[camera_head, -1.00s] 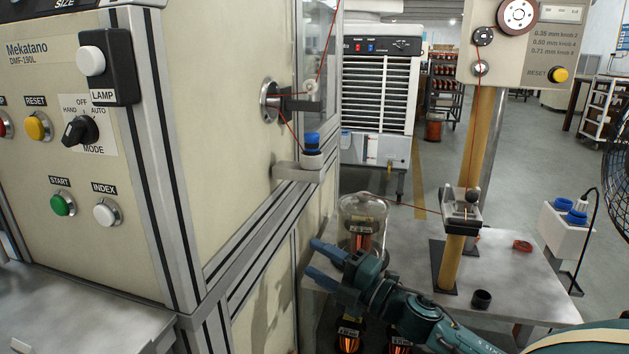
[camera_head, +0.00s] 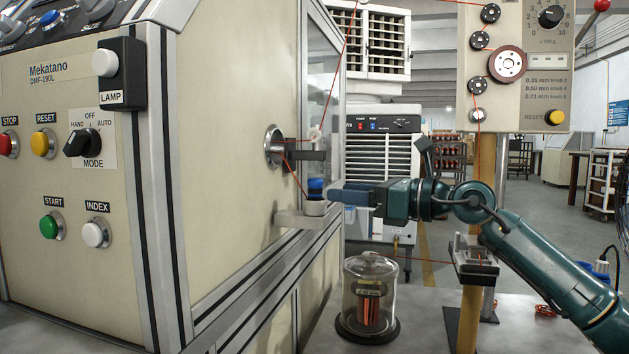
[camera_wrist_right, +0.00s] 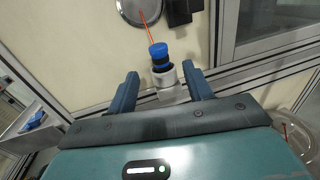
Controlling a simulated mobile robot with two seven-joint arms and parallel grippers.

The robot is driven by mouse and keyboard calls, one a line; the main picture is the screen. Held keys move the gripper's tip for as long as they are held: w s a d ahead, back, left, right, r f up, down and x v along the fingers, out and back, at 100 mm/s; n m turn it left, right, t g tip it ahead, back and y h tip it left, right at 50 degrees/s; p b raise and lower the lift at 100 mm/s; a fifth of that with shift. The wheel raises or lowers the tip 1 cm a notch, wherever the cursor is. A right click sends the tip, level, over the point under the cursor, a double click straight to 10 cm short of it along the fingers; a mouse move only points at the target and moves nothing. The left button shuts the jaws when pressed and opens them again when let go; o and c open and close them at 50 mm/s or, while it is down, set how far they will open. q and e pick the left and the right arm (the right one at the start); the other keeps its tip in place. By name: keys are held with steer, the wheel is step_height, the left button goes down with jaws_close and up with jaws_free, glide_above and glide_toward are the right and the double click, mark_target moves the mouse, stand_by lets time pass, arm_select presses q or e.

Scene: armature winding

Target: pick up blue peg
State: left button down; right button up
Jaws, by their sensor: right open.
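The blue peg (camera_head: 315,188) stands upright in a pale round holder (camera_head: 315,208) on a bracket on the machine's side. In the right wrist view the blue peg (camera_wrist_right: 158,50) shows ahead, between and just beyond the two fingers. My right gripper (camera_head: 335,193) points left at the peg, level with it and close to it. Whether a finger touches the peg or holder cannot be told. My left gripper is not in view.
An orange wire runs from a shaft (camera_head: 275,147) above the peg, close to it. The machine's wall and frame edge (camera_head: 240,290) lie left and below. A glass jar with a copper coil (camera_head: 369,300) stands below. A tensioner post (camera_head: 469,310) stands to the right.

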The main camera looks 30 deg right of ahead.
mark_target(321, 186)
steer(key=p+x, duration=0.1)
steer(key=x, duration=0.2)
steer(key=shift+w+r+p, duration=0.1)
steer(key=shift+r+p, duration=0.05)
steer(key=shift+p, duration=0.25)
steer(key=shift+w+a, duration=0.2)
steer(key=shift+w+a+r+p, duration=0.1)
steer(key=shift+w+a+p, duration=0.1)
steer(key=shift+w+p, duration=0.25)
steer(key=p+x, duration=0.1)
steer(key=x, duration=0.2)
steer(key=shift+w+a+r, duration=0.15)
steer(key=shift+w, duration=0.1)
steer(key=shift+w+a, duration=0.15)
steer(key=shift+w, duration=0.15)
jaws_close()
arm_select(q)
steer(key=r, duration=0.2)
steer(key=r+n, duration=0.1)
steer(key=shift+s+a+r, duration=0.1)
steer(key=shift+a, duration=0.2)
